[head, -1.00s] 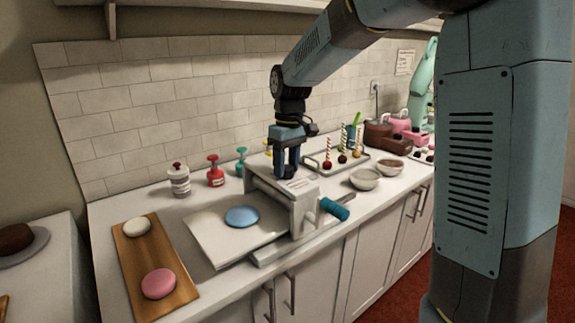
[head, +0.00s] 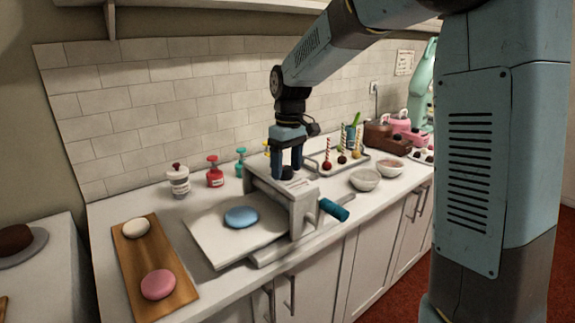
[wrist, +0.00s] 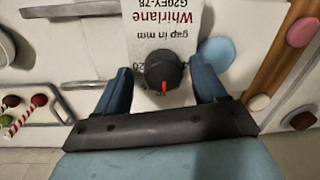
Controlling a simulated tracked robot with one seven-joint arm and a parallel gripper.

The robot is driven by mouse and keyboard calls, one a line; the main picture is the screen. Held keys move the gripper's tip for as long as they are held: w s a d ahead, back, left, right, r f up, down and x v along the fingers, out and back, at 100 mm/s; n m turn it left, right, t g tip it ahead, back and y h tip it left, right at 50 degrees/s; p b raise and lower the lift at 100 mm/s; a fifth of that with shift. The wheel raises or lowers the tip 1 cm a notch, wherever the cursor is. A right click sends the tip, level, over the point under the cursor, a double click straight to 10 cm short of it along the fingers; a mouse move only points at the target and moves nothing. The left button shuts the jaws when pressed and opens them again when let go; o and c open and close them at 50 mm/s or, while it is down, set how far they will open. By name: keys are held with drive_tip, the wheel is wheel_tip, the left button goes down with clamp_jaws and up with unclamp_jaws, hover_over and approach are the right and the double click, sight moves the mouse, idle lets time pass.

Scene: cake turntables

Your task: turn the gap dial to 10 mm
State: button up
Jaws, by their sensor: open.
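The gap dial is a dark round knob (wrist: 164,70) with a red pointer mark, on top of the sheeter-like machine (head: 303,212). In the wrist view the pointer faces the bottom of the picture, toward my gripper's palm. The machine's white label (wrist: 165,30) reads "Whirlane" and "gap in mm", upside down; a 20 shows left of the knob, but the number at the pointer is too small to read. My gripper (wrist: 161,84) is open, one blue finger on each side of the knob, with gaps visible. It is also above the machine in the head view (head: 287,172).
A blue dough disc (head: 241,217) lies on the machine's plate. A teal crank handle (head: 333,209) sticks out at its front right. A wooden board (head: 152,262) with two discs is at left. Bottles, bowls (head: 364,180) and a tray of cake pops stand around.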

sight(289, 166)
wheel_tip(289, 166, up, 14)
drive_tip(key=shift+w+d+f, duration=0.15)
drive_tip(key=shift+w+d, duration=0.2)
idle(0.4)
drive_tip(key=s+d+m+t, duration=0.3)
drive_tip(key=s+d+m, duration=0.1)
drive_tip(key=s+d, duration=0.8)
drive_tip(key=s+d+f+m+t, duration=0.1)
drive_tip(key=s+d+f+m, duration=0.1)
drive_tip(key=s, duration=0.5)
drive_tip(key=s+d+f+m+t, duration=0.2)
drive_tip(key=s+d+f+m, duration=0.1)
drive_tip(key=s, duration=0.4)
drive_tip(key=shift+s+d+f+h, duration=0.3)
drive_tip(key=shift+d+f, duration=0.2)
drive_tip(key=shift+f, duration=0.35)
